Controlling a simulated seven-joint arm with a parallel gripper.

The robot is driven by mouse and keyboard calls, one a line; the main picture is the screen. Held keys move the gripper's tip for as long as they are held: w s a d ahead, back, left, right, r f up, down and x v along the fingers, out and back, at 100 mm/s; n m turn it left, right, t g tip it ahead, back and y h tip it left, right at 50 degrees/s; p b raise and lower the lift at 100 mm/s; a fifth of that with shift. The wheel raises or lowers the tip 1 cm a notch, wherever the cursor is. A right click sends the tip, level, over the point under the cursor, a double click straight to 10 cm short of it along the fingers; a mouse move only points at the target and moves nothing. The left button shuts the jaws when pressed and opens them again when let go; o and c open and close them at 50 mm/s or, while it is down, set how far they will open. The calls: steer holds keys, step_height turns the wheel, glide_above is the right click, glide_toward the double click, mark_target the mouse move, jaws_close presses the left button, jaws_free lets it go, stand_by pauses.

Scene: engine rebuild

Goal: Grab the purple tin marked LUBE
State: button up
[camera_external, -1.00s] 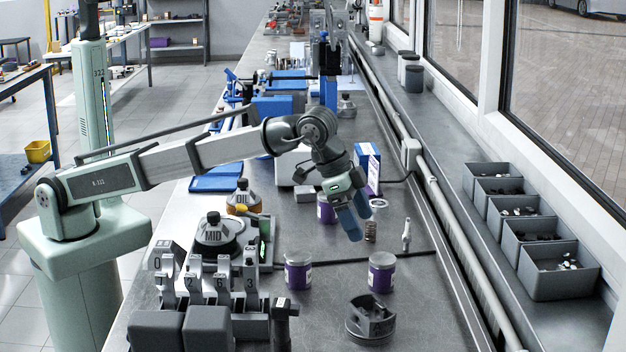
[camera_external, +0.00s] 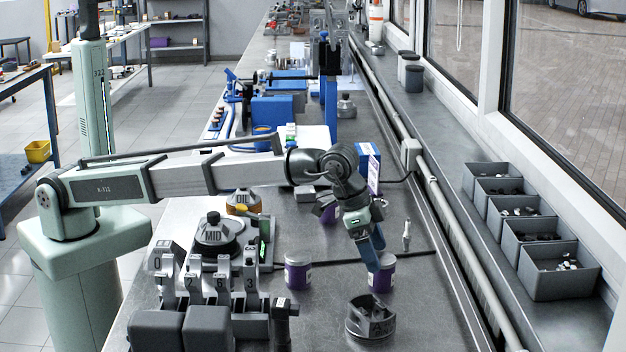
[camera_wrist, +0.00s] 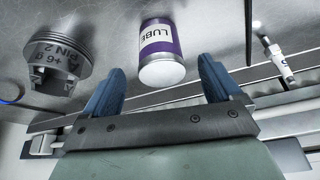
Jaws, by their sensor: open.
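A purple tin with a grey-white lid (camera_external: 385,283) stands on the bench in the outside view, partly hidden behind my fingers. In the wrist view, the tin (camera_wrist: 160,48) shows its label reading LUBE, and its pale lid faces me. My gripper (camera_external: 371,264) points down just above and beside this tin. Its two blue fingers are apart in the wrist view (camera_wrist: 158,70), with the tin seen between and beyond the tips. Nothing is held. Contact cannot be told.
A second purple tin (camera_external: 297,274) stands to the left, and another (camera_external: 326,212) is partly hidden behind my wrist. A grey piston (camera_external: 369,322) sits in front; it also shows in the wrist view (camera_wrist: 58,62). A spark plug (camera_external: 406,236) stands to the right.

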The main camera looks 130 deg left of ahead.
mark_target(382, 273)
steer(key=shift+x, duration=2.55)
steer(key=shift+a, duration=0.1)
steer(key=shift+c, duration=0.4)
steer(key=c, duration=1.2)
